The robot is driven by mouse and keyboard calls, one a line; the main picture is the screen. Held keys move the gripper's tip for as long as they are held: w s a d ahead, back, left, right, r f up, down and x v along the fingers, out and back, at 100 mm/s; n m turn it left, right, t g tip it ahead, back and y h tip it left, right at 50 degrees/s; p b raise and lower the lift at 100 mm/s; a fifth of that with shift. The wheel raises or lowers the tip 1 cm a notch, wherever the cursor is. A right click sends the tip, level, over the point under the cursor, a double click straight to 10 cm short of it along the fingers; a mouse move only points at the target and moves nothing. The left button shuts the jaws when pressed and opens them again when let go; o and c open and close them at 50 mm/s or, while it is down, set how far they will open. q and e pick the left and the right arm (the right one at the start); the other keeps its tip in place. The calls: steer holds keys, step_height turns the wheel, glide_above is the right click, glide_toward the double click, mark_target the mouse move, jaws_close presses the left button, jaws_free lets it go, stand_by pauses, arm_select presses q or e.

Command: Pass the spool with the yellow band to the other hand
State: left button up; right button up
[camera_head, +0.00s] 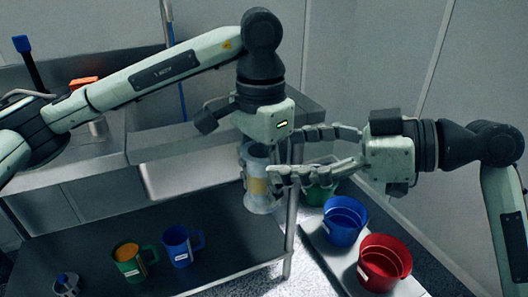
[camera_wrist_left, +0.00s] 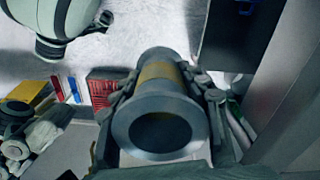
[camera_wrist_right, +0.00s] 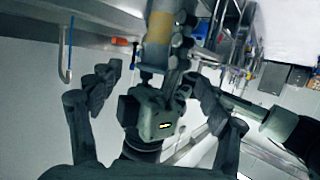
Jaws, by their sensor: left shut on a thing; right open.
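The spool (camera_head: 259,192) is grey with a yellow band around its middle. It hangs upright below my left gripper (camera_head: 264,152), which is shut on its upper part. The left wrist view shows the spool's round grey end (camera_wrist_left: 160,132) between the fingers, with the yellow band (camera_wrist_left: 158,71) beyond. My right gripper (camera_head: 287,152) is open and comes from the right, its fingers reaching close to the spool. In the right wrist view the spool (camera_wrist_right: 160,40) stands ahead, near the top, between the open fingers. I cannot tell whether they touch it.
A green mug (camera_head: 128,266) with orange contents and a blue mug (camera_head: 179,246) stand on the dark table (camera_head: 225,243). A blue container (camera_head: 343,226), a red container (camera_head: 381,266) and a partly hidden green container (camera_head: 318,194) stand on a stand at the right.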

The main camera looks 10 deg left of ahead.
mark_target(264, 155)
steer(key=x, duration=0.6)
